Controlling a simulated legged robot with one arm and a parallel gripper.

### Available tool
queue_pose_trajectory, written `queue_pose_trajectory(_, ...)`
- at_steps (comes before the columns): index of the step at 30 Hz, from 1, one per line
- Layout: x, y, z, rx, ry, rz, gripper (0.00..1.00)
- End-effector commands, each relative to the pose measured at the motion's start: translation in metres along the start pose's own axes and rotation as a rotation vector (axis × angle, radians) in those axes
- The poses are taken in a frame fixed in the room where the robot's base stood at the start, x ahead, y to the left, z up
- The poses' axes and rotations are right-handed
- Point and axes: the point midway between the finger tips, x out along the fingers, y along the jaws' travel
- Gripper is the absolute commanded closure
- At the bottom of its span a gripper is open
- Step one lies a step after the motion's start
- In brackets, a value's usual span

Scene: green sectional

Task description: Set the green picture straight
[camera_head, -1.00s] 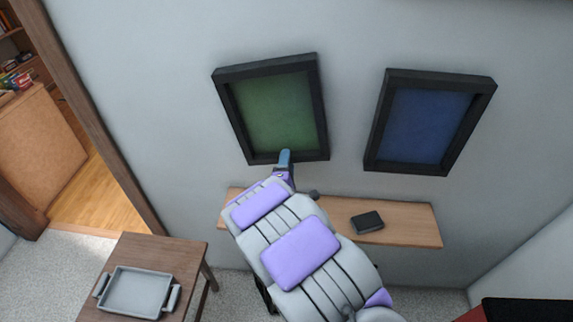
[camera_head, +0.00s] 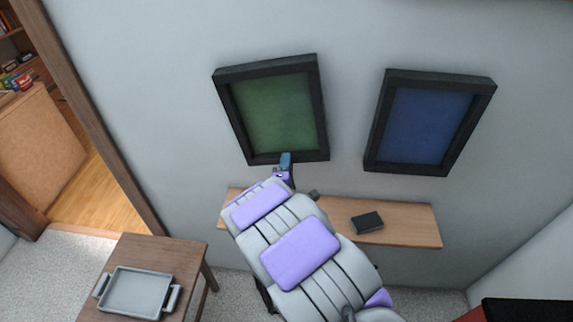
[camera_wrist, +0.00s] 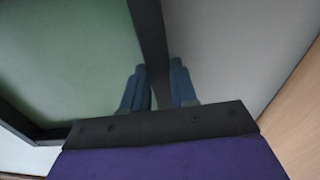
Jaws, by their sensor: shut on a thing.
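The green picture (camera_head: 278,112) hangs on the wall in a thick black frame, left of centre in the head view. Its top edge rises to the right there; the steep view makes its true tilt hard to judge. My gripper (camera_head: 286,160) is at the bottom edge of this frame. In the wrist view, my two blue fingers (camera_wrist: 158,88) stand on either side of a black frame bar (camera_wrist: 150,40), shut on it. The green panel (camera_wrist: 65,60) lies left of the bar and grey wall right of it. The fingertips are partly hidden in the head view.
A blue picture (camera_head: 424,124) in a black frame hangs to the right. Below is a wooden shelf (camera_head: 415,226) with a small dark box (camera_head: 367,222). A brown table (camera_head: 150,250) with a grey tray (camera_head: 113,312) stands lower left, near a doorway.

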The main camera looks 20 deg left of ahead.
Motion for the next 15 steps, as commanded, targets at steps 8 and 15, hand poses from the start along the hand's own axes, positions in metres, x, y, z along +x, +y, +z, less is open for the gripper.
queue_pose_trajectory(8,-0.002,-0.001,-0.034,0.114,0.004,-0.012,1.00)
queue_pose_trajectory(15,-0.002,0.001,-0.056,0.201,0.000,-0.013,1.00)
